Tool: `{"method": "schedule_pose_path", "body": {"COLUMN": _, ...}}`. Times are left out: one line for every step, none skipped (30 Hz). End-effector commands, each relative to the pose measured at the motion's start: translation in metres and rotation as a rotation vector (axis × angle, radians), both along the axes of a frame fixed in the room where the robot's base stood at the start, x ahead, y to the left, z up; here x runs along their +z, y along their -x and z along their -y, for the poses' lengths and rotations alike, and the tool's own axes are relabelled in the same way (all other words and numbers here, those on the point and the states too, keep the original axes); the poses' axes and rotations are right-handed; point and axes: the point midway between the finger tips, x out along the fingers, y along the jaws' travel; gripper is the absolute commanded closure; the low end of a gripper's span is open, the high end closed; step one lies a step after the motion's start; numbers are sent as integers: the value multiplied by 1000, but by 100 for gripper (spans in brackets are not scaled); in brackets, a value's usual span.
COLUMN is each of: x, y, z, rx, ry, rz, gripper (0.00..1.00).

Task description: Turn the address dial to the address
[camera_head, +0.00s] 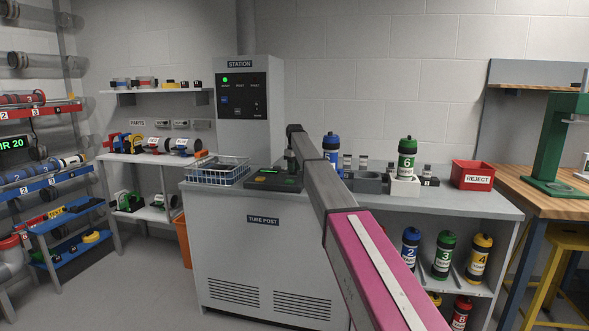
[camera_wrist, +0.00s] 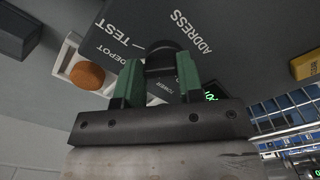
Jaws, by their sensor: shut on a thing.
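The address dial (camera_wrist: 161,52) is a dark round knob on a dark panel (camera_wrist: 225,42) in the wrist view. White lettering around it reads ADDRESS, TEST, DEPOT and TOWER. My gripper (camera_wrist: 160,72) has two green fingers, one on each side of the dial, shut on it. The dial's pointer is hidden, so I cannot tell which name it is set to. In the head view the panel (camera_head: 262,182) lies on the grey TUBE POST counter (camera_head: 262,245), with my gripper (camera_head: 290,160) above its back edge. A green display partly shows beside the right finger.
An orange round piece (camera_wrist: 87,75) in a white holder is left of my gripper. A wire basket (camera_head: 217,172) stands left of the panel. Blue (camera_head: 332,147) and green (camera_head: 406,158) tubes and a red REJECT bin (camera_head: 472,175) stand to the right. The STATION cabinet (camera_head: 248,130) rises behind.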

Motion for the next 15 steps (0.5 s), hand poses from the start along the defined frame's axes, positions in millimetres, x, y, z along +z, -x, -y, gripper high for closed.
{"method": "schedule_pose_path", "body": {"x": 1, "y": 0, "z": 0, "rx": -45, "ry": -1, "rz": 1, "gripper": 89}}
{"method": "schedule_pose_path", "body": {"x": 1, "y": 0, "z": 0, "rx": -73, "ry": -1, "rz": 1, "gripper": 89}}
{"method": "schedule_pose_path", "body": {"x": 0, "y": 1, "z": 0, "rx": -111, "ry": -1, "rz": 1, "gripper": 89}}
{"method": "schedule_pose_path", "body": {"x": 1, "y": 1, "z": 0, "rx": -139, "ry": -1, "rz": 1, "gripper": 89}}
{"method": "schedule_pose_path", "body": {"x": 1, "y": 1, "z": 0, "rx": -167, "ry": -1, "rz": 1, "gripper": 89}}
{"method": "schedule_pose_path", "body": {"x": 1, "y": 1, "z": 0, "rx": -205, "ry": -1, "rz": 1, "gripper": 89}}
{"method": "schedule_pose_path", "body": {"x": 1, "y": 1, "z": 0, "rx": -232, "ry": -1, "rz": 1, "gripper": 89}}
{"method": "schedule_pose_path", "body": {"x": 1, "y": 1, "z": 0, "rx": -258, "ry": -1, "rz": 1, "gripper": 89}}
{"method": "schedule_pose_path", "body": {"x": 1, "y": 2, "z": 0, "rx": -293, "ry": -1, "rz": 1, "gripper": 89}}
{"method": "schedule_pose_path", "body": {"x": 1, "y": 2, "z": 0, "rx": -318, "ry": -1, "rz": 1, "gripper": 89}}
{"method": "schedule_pose_path", "body": {"x": 1, "y": 2, "z": 0, "rx": -343, "ry": -1, "rz": 1, "gripper": 89}}
{"method": "schedule_pose_path", "body": {"x": 1, "y": 2, "z": -1, "rx": -374, "ry": -1, "rz": 1, "gripper": 89}}
{"method": "schedule_pose_path", "body": {"x": 1, "y": 2, "z": -1, "rx": -398, "ry": -1, "rz": 1, "gripper": 89}}
{"method": "schedule_pose_path", "body": {"x": 1, "y": 2, "z": -1, "rx": -419, "ry": -1, "rz": 1, "gripper": 89}}
{"method": "schedule_pose_path", "body": {"x": 1, "y": 2, "z": -1, "rx": -447, "ry": -1, "rz": 1, "gripper": 89}}
